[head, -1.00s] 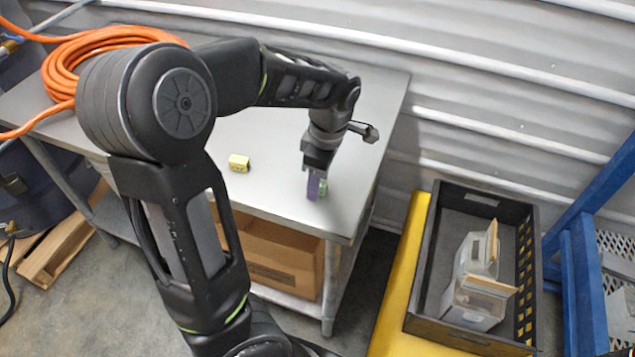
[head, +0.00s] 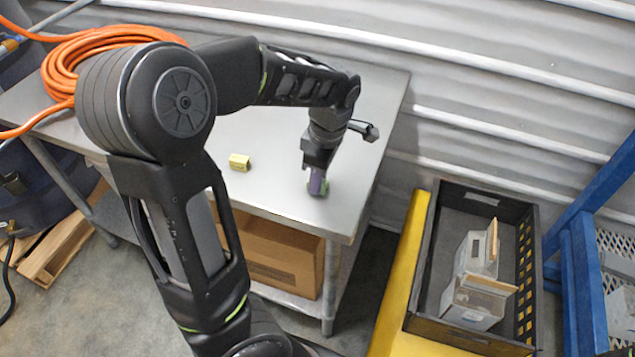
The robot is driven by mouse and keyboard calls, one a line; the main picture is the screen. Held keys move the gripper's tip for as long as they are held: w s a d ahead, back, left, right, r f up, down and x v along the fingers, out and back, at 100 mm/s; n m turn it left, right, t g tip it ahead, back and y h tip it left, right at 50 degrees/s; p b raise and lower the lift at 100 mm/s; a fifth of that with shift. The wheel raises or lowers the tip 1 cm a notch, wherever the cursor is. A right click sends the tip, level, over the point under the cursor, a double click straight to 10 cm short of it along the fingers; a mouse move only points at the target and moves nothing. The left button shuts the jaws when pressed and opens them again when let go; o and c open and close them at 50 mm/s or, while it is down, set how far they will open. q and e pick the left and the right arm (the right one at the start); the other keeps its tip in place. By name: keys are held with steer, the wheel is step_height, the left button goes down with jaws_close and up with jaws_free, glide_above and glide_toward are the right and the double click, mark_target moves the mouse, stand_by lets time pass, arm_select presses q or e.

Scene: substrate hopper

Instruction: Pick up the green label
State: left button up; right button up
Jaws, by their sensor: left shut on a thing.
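The green label (head: 325,187) is a small green piece at the right part of the metal table (head: 263,125). My left gripper (head: 317,182) reaches down over it from above, with its purple-grey fingers shut on it. The fingers hide most of the label, and only a thin green edge shows. I cannot tell whether the label still touches the table. My right gripper is not in view.
A small yellow block (head: 239,162) lies on the table to the left. A coil of orange hose (head: 75,60) lies at the table's left end. A black crate (head: 422,290) with clear containers (head: 472,300) stands to the right on a yellow surface (head: 385,325). The table between block and gripper is clear.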

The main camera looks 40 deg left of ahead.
arm_select(q)
jaws_close()
steer(key=shift+r, duration=0.1)
step_height(320, 180, up, 10)
steer(key=shift+b, duration=0.3)
stand_by(0.8)
steer(key=w+d+f+m, duration=0.1)
steer(key=w+d+m, duration=0.1)
steer(key=m, duration=0.1)
steer(key=w+d+f+m, duration=0.2)
steer(key=m, duration=0.1)
steer(key=w+d+f+m, duration=0.2)
steer(key=m, duration=0.1)
steer(key=shift+d+m+t+h, duration=0.2)
steer(key=shift+m+t+h, duration=0.1)
steer(key=shift+t, duration=0.1)
steer(key=w+d+f+m+t, duration=0.1)
steer(key=w+d+f+m, duration=0.4)
steer(key=m, duration=0.7)
steer(key=d+f, duration=0.2)
steer(key=d, duration=0.1)
steer(key=shift+w+d+h, duration=0.25)
steer(key=shift+d+h, duration=0.1)
steer(key=shift+h, duration=0.05)
